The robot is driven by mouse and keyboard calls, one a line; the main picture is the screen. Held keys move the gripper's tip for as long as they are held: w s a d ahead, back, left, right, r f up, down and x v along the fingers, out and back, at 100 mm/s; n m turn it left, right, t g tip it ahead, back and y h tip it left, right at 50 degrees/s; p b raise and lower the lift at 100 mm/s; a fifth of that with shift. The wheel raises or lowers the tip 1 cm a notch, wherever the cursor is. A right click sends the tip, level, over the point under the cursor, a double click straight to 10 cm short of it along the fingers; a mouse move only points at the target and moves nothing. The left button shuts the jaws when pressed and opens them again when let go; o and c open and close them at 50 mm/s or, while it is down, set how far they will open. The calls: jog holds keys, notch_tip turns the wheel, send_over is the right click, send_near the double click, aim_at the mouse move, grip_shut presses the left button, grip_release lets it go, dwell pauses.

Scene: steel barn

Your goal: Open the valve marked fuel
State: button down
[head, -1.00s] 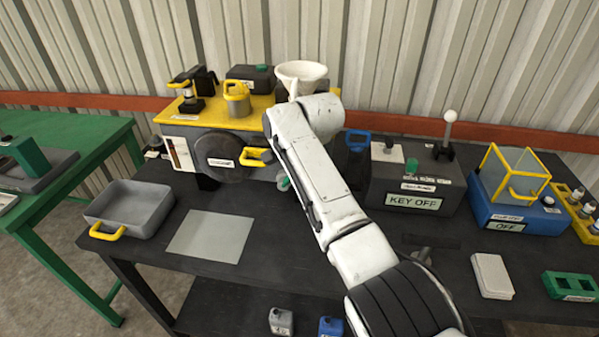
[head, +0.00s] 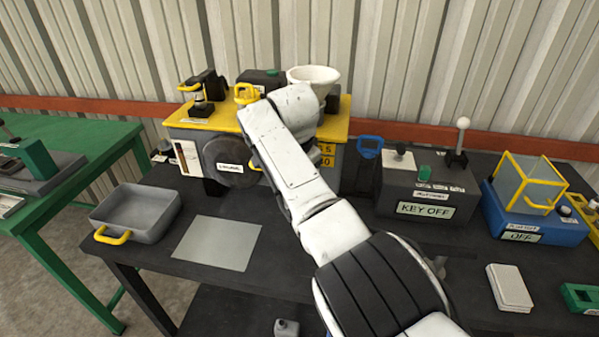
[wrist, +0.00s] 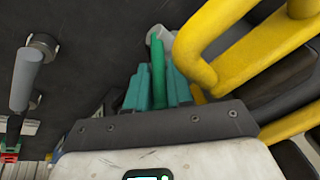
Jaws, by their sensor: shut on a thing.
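In the wrist view my gripper (wrist: 156,88) has its teal fingers shut on a narrow green lever (wrist: 158,62). The lever stands upright between the fingers, beside a grey round fitting (wrist: 160,36). No fuel marking is readable on it, so I cannot confirm from a label that it is the fuel valve. In the head view my white arm reaches to the front of the yellow-topped machine (head: 188,123) and hides the gripper and lever. A round dark cover (head: 222,153) with a small label is on the machine's front, left of my arm.
Thick yellow bars (wrist: 205,45) pass close to the right of my fingers. In the wrist view a grey handle (wrist: 25,80) is at the left. A grey tray (head: 135,212) and a flat plate (head: 215,243) lie on the dark bench. The KEY OFF box (head: 425,209) stands right.

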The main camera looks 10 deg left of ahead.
jog(key=c, duration=1.4)
grip_release()
jog(key=shift+a, duration=0.1)
jog(key=b+v, duration=0.1)
jog(key=v, duration=0.9)
jog(key=shift+s+r, duration=0.1)
jog(key=shift+r, duration=0.25)
